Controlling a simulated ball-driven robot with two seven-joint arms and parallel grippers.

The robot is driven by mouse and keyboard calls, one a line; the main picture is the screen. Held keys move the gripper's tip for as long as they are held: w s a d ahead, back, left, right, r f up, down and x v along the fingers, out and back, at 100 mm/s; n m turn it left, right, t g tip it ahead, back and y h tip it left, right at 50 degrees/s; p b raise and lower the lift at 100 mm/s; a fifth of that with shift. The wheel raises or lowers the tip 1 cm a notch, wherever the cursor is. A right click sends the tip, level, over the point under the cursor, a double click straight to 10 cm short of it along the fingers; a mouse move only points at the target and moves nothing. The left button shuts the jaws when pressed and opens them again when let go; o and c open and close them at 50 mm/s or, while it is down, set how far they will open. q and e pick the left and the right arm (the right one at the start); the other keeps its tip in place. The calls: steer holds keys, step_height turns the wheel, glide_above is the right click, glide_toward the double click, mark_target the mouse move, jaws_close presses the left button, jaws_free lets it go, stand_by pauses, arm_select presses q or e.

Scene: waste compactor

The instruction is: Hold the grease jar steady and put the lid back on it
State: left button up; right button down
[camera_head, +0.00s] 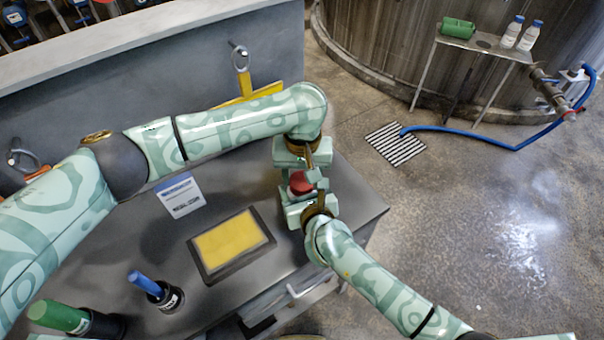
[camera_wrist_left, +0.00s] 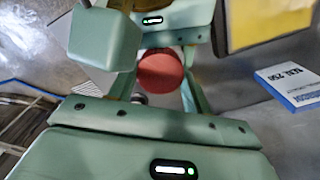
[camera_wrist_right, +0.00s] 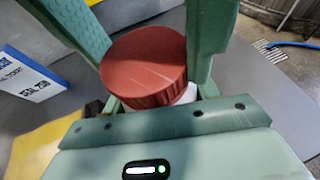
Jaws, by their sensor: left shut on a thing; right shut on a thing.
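The red ribbed lid (camera_head: 300,183) is between my two grippers near the bench's right end. It also shows in the left wrist view (camera_wrist_left: 160,75) and the right wrist view (camera_wrist_right: 145,65). My left gripper (camera_head: 301,172) comes from the far side, shut on the lid. My right gripper (camera_head: 309,198) comes from the near side, lower, shut on the grease jar. Only a white sliver of the jar (camera_wrist_right: 188,93) shows under the lid; the rest is hidden. The lid is directly over the jar; I cannot tell whether it is seated.
On the grey bench (camera_head: 215,220) are a yellow-topped tray (camera_head: 233,243), a white and blue card (camera_head: 181,194), a blue-handled item (camera_head: 150,285) and a green-topped item (camera_head: 60,318). An open drawer (camera_head: 290,302) juts from the bench front.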

arm_select(q)
steer(key=shift+m, duration=0.5)
steer(key=o, duration=1.1)
steer(key=shift+r, duration=0.1)
steer(key=shift+r, duration=2.2)
steer(key=shift+c, duration=0.5)
